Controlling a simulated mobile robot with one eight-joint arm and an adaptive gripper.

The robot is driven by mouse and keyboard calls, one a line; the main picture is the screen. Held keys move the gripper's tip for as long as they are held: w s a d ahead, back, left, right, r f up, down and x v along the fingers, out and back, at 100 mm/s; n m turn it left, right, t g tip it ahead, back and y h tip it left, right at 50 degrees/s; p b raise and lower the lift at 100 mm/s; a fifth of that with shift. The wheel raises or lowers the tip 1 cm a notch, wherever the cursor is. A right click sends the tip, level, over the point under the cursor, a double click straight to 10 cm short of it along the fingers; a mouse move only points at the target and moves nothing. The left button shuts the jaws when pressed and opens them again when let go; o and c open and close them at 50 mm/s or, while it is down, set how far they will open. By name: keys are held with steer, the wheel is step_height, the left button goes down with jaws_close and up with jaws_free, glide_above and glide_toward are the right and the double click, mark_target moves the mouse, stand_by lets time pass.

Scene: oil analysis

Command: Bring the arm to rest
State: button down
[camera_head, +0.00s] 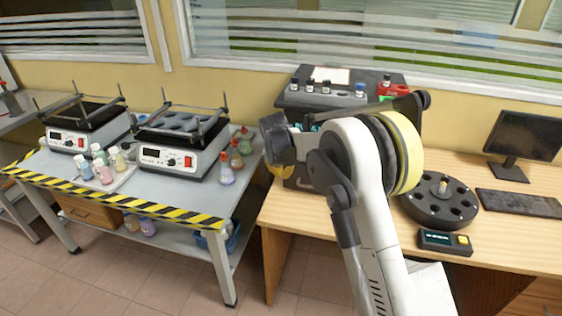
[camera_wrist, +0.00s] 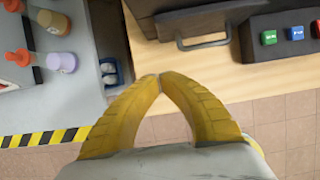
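My arm (camera_head: 375,215) rises from the bottom of the head view and bends over the wooden desk (camera_head: 290,205). In the wrist view, the two yellow fingers of my gripper (camera_wrist: 160,78) meet at their tips, with nothing between them. The gripper is over the desk's left end, near the gap beside the grey table. In the head view the gripper is mostly hidden behind my wrist, with only a bit of yellow showing.
The grey table (camera_head: 110,190) at left holds two shakers (camera_head: 180,155) and several flasks. A dark machine (camera_head: 300,98) with small bottles on top stands behind my arm. A round black carousel (camera_head: 438,203), a small display box (camera_head: 445,242), a keyboard (camera_head: 520,203) and a monitor (camera_head: 525,138) are at right.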

steer(key=s+d+r+m+t, duration=0.1)
steer(key=s+d+r+m, duration=0.3)
steer(key=s+r+m, duration=0.4)
steer(key=s+d+r+m, duration=0.4)
steer(key=s+r+m, duration=0.2)
steer(key=s+r, duration=0.35)
steer(key=s+d+f+m+t, duration=0.1)
steer(key=s+d+m, duration=0.1)
steer(key=s+m, duration=0.7)
steer(key=s+d+f+m+t+y, duration=0.1)
steer(key=s+d+m, duration=0.2)
steer(key=s+m, duration=0.6)
steer(key=s, duration=0.7)
steer(key=shift+s+d, duration=0.2)
steer(key=shift+d, duration=0.05)
